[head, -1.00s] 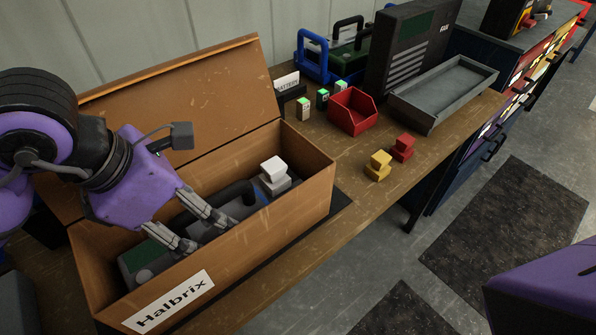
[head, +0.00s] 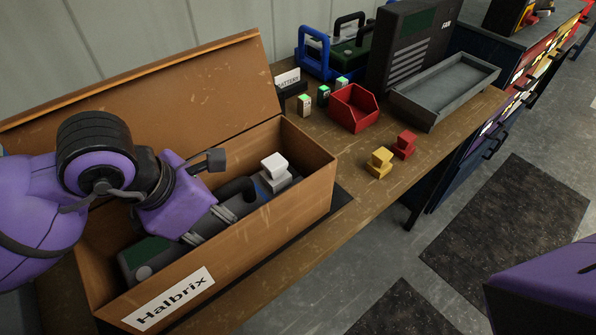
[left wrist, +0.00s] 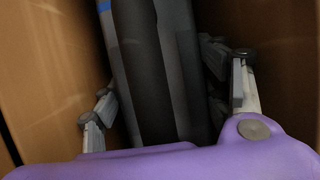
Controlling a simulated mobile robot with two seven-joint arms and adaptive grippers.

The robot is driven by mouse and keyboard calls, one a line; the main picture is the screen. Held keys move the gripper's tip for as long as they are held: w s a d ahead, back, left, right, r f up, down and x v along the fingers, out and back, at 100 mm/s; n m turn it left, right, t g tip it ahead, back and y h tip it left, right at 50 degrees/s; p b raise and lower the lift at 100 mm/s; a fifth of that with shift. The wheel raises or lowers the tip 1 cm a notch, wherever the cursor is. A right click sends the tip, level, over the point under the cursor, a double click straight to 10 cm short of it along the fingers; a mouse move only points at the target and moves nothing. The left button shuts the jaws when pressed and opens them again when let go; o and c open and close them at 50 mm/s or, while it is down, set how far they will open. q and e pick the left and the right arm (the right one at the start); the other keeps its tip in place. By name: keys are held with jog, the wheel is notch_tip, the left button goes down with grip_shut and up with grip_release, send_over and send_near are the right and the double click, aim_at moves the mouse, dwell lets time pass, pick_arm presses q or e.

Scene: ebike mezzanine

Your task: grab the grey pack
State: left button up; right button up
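The grey pack (head: 150,263) lies lengthwise in an open cardboard box marked "Halbrix" (head: 228,252). It has a black handle, a dark green panel at its near left end and a blue patch at the far end. My left gripper (head: 212,226) is down in the box over the pack's middle and hides part of it. In the left wrist view the open fingers stand on either side of the pack (left wrist: 182,60), with its black handle running between them; I cannot tell whether they touch it. My right gripper is out of view.
A white stacked block (head: 274,172) is at the box's far right end. The raised lid (head: 150,90) stands behind. On the bench are a red bin (head: 353,108), a grey tray (head: 445,90), and yellow (head: 379,162) and red (head: 404,145) blocks. Bench front right is clear.

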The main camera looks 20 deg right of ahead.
pick_arm(q)
jog(key=c, duration=1.1)
jog(key=shift+w+r, duration=0.15)
jog(key=shift+r, duration=0.1)
jog(key=shift+c, duration=0.6)
